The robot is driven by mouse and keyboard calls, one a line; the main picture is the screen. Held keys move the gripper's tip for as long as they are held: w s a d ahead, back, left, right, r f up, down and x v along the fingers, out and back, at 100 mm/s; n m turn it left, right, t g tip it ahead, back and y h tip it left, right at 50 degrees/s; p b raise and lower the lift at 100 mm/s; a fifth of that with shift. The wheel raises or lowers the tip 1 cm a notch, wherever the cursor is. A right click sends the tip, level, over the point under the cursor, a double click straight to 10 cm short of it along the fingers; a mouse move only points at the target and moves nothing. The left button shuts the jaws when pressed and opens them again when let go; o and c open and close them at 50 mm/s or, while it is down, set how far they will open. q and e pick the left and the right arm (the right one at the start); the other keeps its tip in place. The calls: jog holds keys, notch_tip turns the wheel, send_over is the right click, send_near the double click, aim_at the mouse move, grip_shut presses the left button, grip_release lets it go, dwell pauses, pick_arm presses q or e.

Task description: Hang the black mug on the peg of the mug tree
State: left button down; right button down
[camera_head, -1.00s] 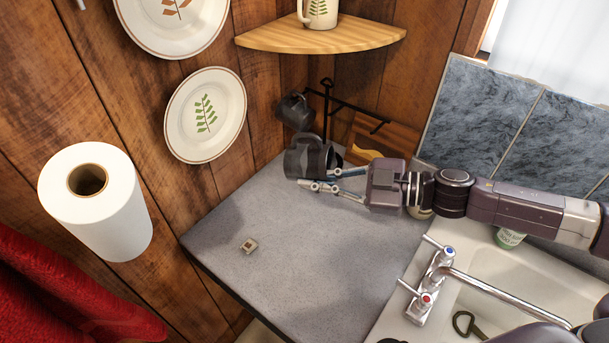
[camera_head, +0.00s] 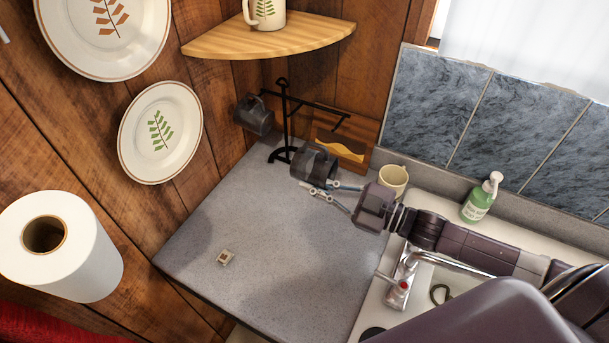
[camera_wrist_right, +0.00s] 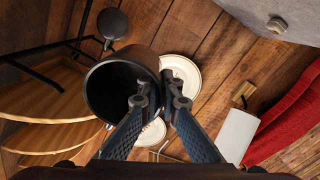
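The black mug (camera_head: 313,166) is at my right gripper (camera_head: 326,190), to the right of the mug tree's base and apart from its pegs. In the right wrist view the mug (camera_wrist_right: 112,92) is tilted, its open mouth facing the camera. The right gripper's fingers (camera_wrist_right: 160,102) close at the mug's near side; the handle is hidden there. The black mug tree (camera_head: 285,120) stands at the counter's back corner. A dark mug (camera_head: 254,116) hangs on its left side; its right peg (camera_head: 325,110) is bare. My left gripper is out of view.
A wooden corner shelf (camera_head: 270,38) with a cream mug (camera_head: 266,14) is above the tree. A cream cup (camera_head: 393,180) and soap bottle (camera_head: 480,198) are by the sink. The front counter (camera_head: 270,240) is mostly clear.

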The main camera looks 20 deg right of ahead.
jog(key=shift+w+d+f+b, duration=0.1)
jog(key=shift+w+d+b, duration=0.2)
jog(key=shift+d+b, duration=0.2)
jog(key=shift+w+d+b, duration=1.35)
jog(key=shift+w+d, duration=0.2)
jog(key=shift+d, duration=0.15)
jog(key=w+d+b, duration=0.3)
jog(key=shift+d+f+b, duration=0.25)
jog(key=shift+f+b, duration=0.05)
jog(key=shift+f, duration=0.05)
jog(key=c, duration=2.1)
grip_release()
jog(key=shift+f, duration=0.1)
